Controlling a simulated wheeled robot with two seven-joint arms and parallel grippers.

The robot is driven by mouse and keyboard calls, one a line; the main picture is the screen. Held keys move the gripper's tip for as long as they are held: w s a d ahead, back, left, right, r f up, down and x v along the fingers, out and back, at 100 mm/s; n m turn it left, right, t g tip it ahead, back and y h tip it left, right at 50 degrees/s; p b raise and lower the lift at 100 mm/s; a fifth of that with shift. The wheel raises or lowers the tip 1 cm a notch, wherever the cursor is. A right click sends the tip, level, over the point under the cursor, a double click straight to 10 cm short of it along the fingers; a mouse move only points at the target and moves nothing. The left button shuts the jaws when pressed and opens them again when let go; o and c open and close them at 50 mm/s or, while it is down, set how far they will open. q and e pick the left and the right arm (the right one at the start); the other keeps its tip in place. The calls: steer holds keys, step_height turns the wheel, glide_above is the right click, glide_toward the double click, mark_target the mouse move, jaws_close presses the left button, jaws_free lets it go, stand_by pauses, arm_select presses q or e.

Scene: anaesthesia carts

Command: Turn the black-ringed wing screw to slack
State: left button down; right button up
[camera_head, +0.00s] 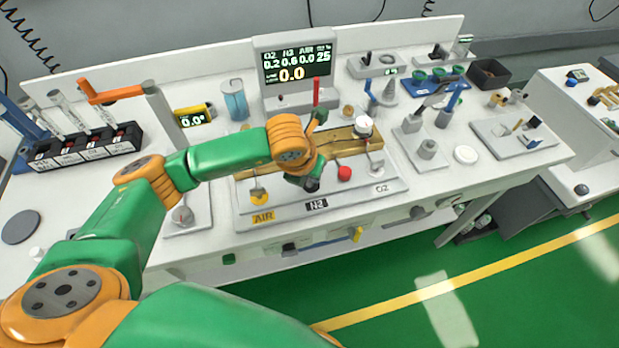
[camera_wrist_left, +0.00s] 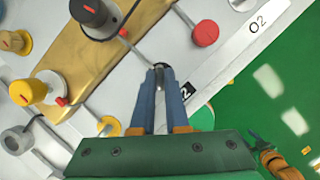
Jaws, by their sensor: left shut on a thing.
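My left gripper (camera_wrist_left: 160,88) has its blue fingers shut on a small part with a dark rounded top and a grey body, the black-ringed wing screw (camera_wrist_left: 159,70), in the left wrist view. The fingers hide much of it, so its wing angle cannot be told. In the head view the left gripper (camera_head: 303,183) is at the front of the gas panel, above the N2 label (camera_head: 316,204), and the screw is hidden there.
A red knob (camera_wrist_left: 205,33) stands close by to the right, and a yellow knob (camera_wrist_left: 27,92) to the left. A brass block (camera_wrist_left: 85,55) with a black knob (camera_wrist_left: 88,10) lies behind. Trays and a vial rack (camera_head: 85,148) fill the bench sides.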

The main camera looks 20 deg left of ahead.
mark_target(313, 196)
arm_select(q)
steer(key=n+y+b, duration=0.1)
steer(key=n+b, duration=0.1)
steer(key=n, duration=0.1)
steer(key=shift+d+f, duration=0.1)
steer(key=shift+d, duration=0.05)
steer(key=shift+n+y+b, duration=0.5)
steer(key=shift+n+b, duration=0.2)
steer(key=shift+n, duration=0.5)
steer(key=c, duration=0.9)
jaws_free()
steer(key=shift+r, duration=0.25)
steer(key=v, duration=0.7)
steer(key=shift+w+d+p, duration=0.1)
steer(key=shift+p, duration=0.3)
